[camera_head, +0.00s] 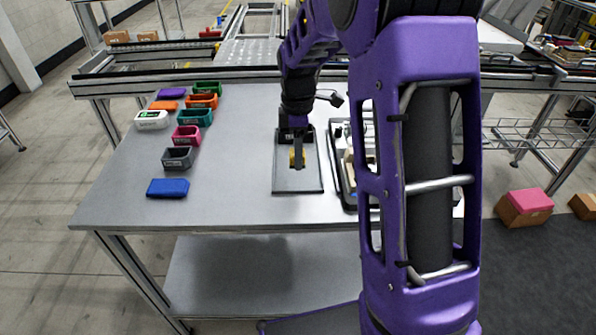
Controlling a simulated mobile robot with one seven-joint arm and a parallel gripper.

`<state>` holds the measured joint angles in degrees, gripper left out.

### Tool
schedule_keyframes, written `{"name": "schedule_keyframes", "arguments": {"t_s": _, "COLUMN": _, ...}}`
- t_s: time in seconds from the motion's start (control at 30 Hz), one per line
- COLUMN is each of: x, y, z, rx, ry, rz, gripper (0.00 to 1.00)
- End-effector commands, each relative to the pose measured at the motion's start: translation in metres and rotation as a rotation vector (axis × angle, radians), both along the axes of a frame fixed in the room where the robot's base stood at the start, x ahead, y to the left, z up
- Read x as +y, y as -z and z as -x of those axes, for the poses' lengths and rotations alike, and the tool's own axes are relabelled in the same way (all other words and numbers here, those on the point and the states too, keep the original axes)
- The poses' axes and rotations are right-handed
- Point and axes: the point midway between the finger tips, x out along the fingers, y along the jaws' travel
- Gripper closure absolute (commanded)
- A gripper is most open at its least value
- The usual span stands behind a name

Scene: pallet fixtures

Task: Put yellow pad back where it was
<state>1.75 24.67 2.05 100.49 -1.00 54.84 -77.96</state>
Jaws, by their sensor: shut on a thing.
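My gripper points down and is shut on the yellow pad. The fingers hide most of the pad. I cannot tell whether the pad touches the plate.
Several coloured blocks and open boxes, among them a blue block (168,188) and a dark grey box (178,158), stand on the left of the table (225,205). A dark tray (338,178) with parts lies right of the plate, partly behind my arm.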

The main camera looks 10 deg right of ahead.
Motion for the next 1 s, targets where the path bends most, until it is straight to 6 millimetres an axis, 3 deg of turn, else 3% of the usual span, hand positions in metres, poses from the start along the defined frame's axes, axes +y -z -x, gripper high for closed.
{"name": "schedule_keyframes", "arguments": {"t_s": 0.3, "x": 0.0, "y": 0.047, "z": 0.0, "rx": 0.001, "ry": 0.001, "rz": 0.001, "gripper": 0.98}}
{"name": "schedule_keyframes", "arguments": {"t_s": 0.73, "x": 0.0, "y": 0.053, "z": 0.0, "rx": 0.0, "ry": 0.002, "rz": 0.0, "gripper": 0.98}}
{"name": "schedule_keyframes", "arguments": {"t_s": 0.77, "x": 0.0, "y": 0.052, "z": 0.0, "rx": 0.0, "ry": 0.001, "rz": 0.0, "gripper": 0.5}}
{"name": "schedule_keyframes", "arguments": {"t_s": 0.8, "x": 0.0, "y": 0.052, "z": 0.0, "rx": 0.0, "ry": 0.001, "rz": 0.0, "gripper": 0.43}}
{"name": "schedule_keyframes", "arguments": {"t_s": 1.0, "x": 0.0, "y": 0.052, "z": 0.0, "rx": 0.0, "ry": 0.002, "rz": 0.0, "gripper": 0.42}}
